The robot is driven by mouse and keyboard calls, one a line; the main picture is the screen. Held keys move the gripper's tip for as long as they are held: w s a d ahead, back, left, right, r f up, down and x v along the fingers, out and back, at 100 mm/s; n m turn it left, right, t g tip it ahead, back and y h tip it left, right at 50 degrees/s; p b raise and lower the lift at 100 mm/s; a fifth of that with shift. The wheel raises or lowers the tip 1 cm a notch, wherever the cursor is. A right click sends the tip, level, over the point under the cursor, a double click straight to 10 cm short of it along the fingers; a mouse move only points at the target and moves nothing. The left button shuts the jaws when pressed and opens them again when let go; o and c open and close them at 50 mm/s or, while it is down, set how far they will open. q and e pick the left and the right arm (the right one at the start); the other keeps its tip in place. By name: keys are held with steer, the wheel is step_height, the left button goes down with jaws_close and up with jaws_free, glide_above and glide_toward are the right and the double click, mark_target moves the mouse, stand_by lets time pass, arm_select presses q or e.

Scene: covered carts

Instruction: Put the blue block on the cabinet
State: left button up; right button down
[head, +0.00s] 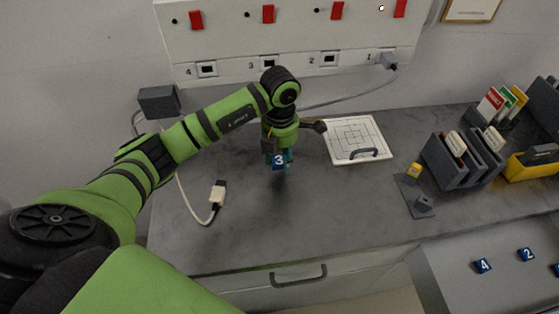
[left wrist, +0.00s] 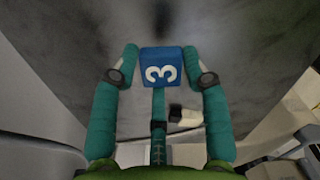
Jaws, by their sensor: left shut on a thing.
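The blue block (head: 279,162) bears a white 3. My left gripper (head: 280,153) is shut on it and points down above the cabinet (head: 240,235), which has a dark grey top and a front handle. In the left wrist view the block (left wrist: 162,68) sits between the teal fingertips of the gripper (left wrist: 161,72), number facing the camera. A soft shadow lies on the grey top nearby, and the block looks raised above the surface. My right gripper is in neither view.
An open drawer (head: 455,280) at lower right holds several blue numbered blocks. A white board (head: 345,130) lies right of the gripper. A cable plug (head: 217,195) lies left. Grey holders (head: 447,165) stand right. A panel with red switches (head: 268,14) is behind.

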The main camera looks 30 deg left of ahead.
mark_target(280, 160)
arm_select(q)
step_height(280, 160, down, 3)
steer(key=shift+f+p, duration=0.2)
steer(key=shift+p, duration=0.55)
steer(key=shift+f, duration=0.3)
steer(key=shift+f, duration=0.2)
steer(key=o, duration=1.3)
steer(key=shift+c, duration=0.2)
